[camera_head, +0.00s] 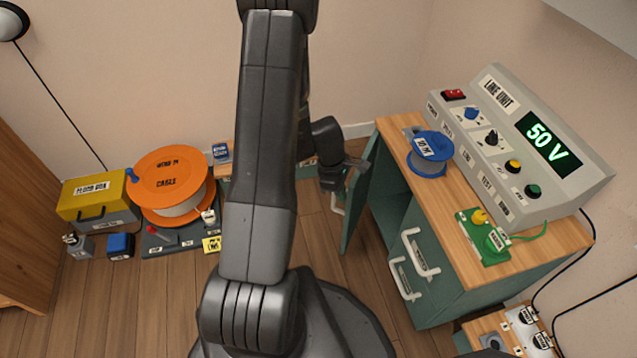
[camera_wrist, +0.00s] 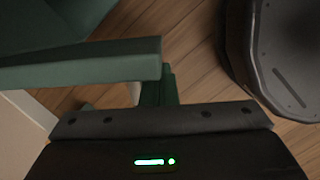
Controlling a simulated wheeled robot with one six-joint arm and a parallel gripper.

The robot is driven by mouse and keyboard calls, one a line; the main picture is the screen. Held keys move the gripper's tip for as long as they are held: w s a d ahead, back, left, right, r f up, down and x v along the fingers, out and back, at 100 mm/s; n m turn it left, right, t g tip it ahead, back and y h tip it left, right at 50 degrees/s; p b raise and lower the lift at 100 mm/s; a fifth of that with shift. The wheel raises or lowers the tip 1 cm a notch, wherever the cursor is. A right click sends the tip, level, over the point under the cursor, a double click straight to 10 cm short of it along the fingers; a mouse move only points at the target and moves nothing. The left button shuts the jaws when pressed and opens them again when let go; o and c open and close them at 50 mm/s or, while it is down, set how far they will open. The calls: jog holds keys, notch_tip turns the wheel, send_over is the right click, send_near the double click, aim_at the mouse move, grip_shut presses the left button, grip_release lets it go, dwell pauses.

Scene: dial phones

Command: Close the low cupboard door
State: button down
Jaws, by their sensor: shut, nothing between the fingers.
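The low cupboard (camera_head: 455,285) is dark green with a wooden top, on the right in the head view. Its door (camera_head: 360,205) stands open, swung out at the far left end, and the dark inside shows. A pale handle (camera_head: 337,207) is on the door's outer face. My gripper (camera_head: 361,164) is shut and empty at the door's upper edge, near the hinge side. I cannot tell whether it touches the door. In the wrist view a green panel edge (camera_wrist: 80,62) crosses the left, close to my gripper.
A line unit (camera_head: 530,150) reading 50 V, a blue spool (camera_head: 430,153) and a green board (camera_head: 482,238) stand on the cupboard top. Drawers with white handles (camera_head: 420,253) are at its front. An orange cable reel (camera_head: 170,178) and a yellow box (camera_head: 92,195) are at left.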

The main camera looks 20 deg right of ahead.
jog(key=s+d+n+t, duration=0.1)
jog(key=s+d+n, duration=0.5)
jog(key=d, duration=0.5)
jog(key=shift+s+d+h, duration=0.15)
jog(key=shift+s+h, duration=0.25)
jog(key=shift+s, duration=0.9)
